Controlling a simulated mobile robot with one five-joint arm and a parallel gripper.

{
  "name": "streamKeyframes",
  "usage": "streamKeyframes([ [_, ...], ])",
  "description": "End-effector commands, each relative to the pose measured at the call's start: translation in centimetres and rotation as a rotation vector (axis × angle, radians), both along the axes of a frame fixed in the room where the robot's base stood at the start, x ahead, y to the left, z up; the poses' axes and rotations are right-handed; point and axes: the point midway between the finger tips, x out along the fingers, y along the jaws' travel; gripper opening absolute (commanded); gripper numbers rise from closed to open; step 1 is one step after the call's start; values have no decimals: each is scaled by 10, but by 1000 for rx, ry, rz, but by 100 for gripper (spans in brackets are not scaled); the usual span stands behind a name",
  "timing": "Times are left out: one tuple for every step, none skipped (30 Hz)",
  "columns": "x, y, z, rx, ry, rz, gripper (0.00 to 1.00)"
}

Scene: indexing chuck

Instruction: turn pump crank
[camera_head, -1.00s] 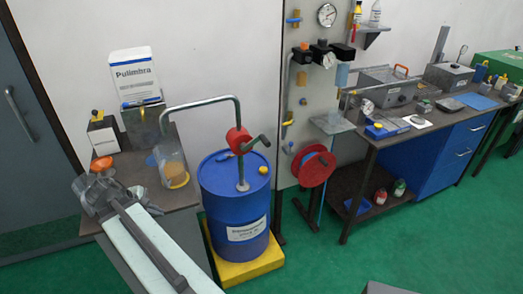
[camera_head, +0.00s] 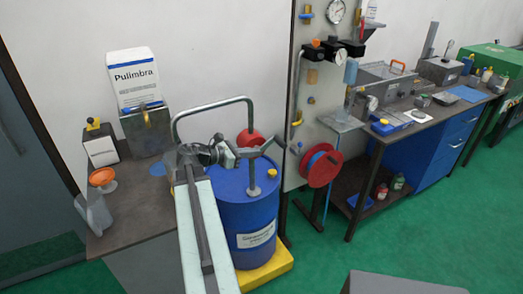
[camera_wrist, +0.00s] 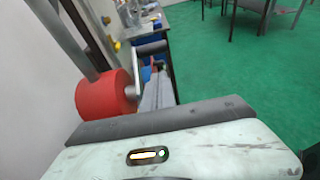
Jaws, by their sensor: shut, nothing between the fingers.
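A blue drum (camera_head: 258,208) stands on a yellow base and carries a hand pump with a bent grey pipe (camera_head: 213,107). The red pump body (camera_head: 250,138) is partly hidden behind the crank and my gripper. In the wrist view the red pump body (camera_wrist: 104,93) is close on the left. The crank's metal arm (camera_wrist: 137,78) runs up from it to a dark handle (camera_wrist: 152,47). My gripper (camera_head: 232,153) is shut and empty, reaching right beside the pump crank. In the wrist view my gripper's grey fingers (camera_wrist: 159,90) appear below the handle. Contact cannot be told.
A small bench (camera_head: 130,205) at left holds a Pulimbra box (camera_head: 134,78), an orange funnel (camera_head: 102,178) and a grey jug (camera_head: 95,214). A red hose reel (camera_head: 321,166) hangs right of the drum. A long workbench (camera_head: 405,130) stands farther right.

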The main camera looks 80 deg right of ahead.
Motion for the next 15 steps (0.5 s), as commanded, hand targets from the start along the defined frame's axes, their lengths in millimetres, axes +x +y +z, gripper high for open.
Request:
streamKeyframes([
  [-5,-2,2,2,14,-4,0],
  [-7,-2,2,3,19,-5,0],
  [-7,-3,2,3,21,-6,0],
  [-8,-3,2,3,20,-5,0],
  [-8,-4,2,4,20,-5,0],
  [-10,-6,0,3,19,-6,0],
  [-12,-7,-1,3,19,-6,0],
  [-15,-10,-2,3,18,-6,0],
  [-19,-14,-5,3,18,-6,0],
  [-23,-18,-6,3,18,-6,0],
  [-27,-22,-8,3,17,-8,0],
  [-33,-27,-11,3,18,-7,0],
  [-37,-31,-13,3,18,-6,0],
  [-42,-35,-14,3,18,-7,0],
  [-47,-40,-16,3,18,-6,0],
])
